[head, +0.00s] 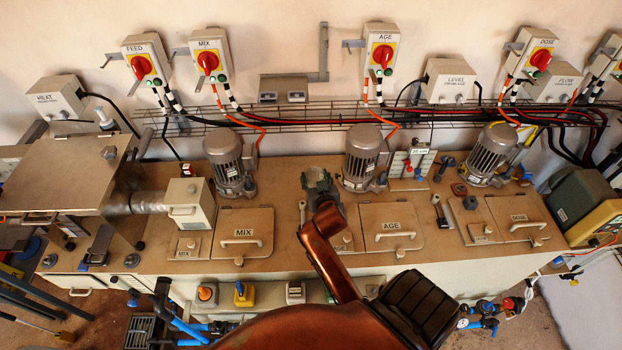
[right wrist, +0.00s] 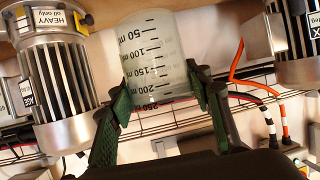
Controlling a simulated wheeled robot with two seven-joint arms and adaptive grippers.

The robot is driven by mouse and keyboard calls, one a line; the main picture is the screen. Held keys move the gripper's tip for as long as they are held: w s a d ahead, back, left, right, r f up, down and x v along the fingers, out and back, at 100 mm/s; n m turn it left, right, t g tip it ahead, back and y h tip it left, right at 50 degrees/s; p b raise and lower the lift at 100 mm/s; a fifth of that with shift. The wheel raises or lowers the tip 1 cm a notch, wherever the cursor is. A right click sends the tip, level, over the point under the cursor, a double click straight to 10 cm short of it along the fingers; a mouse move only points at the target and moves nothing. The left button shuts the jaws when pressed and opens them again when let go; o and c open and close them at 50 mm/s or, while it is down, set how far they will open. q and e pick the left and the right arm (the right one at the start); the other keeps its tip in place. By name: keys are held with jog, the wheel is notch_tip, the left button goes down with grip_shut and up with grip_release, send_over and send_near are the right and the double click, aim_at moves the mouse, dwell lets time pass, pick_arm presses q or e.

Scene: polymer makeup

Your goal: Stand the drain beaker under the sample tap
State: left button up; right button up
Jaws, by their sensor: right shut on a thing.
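My right gripper (head: 322,186) reaches over the bench between two grey motors. In the right wrist view (right wrist: 160,98) its green-padded fingers are shut on either side of the drain beaker (right wrist: 152,50), a clear vessel with black ml marks. The beaker's marks run with 250 nearest the gripper palm. In the head view the beaker is mostly hidden by the gripper, and whether its base touches the bench is unclear. Blue-handled valves (head: 486,308) show below the bench front at the right. I cannot tell which fitting is the sample tap. My left gripper is out of view.
The brown bench top (head: 280,190) carries the MIX hatch (head: 243,245), the AGE hatch (head: 391,240) and the motors (head: 229,165) and (head: 363,157) on either side of my gripper. A wire cable tray (head: 300,112) runs behind. A white housing (head: 188,203) stands at the left.

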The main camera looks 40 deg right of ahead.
aim_at(316, 173)
jog(key=x, duration=0.3)
jog(key=d+x, duration=0.1)
jog(key=shift+d+f, duration=0.1)
jog(key=shift+f, duration=0.05)
jog(key=shift+w+d+f+b, duration=0.15)
jog(key=shift+w+d+f, duration=0.4)
jog(key=shift+f, duration=0.95)
jog(key=shift+w+d+f+b, duration=0.2)
jog(key=shift+w+d+f, duration=0.35)
jog(key=shift+f, duration=0.9)
jog(key=shift+w+d+f+b, duration=0.15)
jog(key=shift+w+d+f, duration=0.35)
jog(key=shift+f, duration=1)
jog(key=shift+a, duration=0.1)
jog(key=shift+f, duration=0.1)
jog(key=o, duration=1.2)
jog(key=shift+o, duration=0.2)
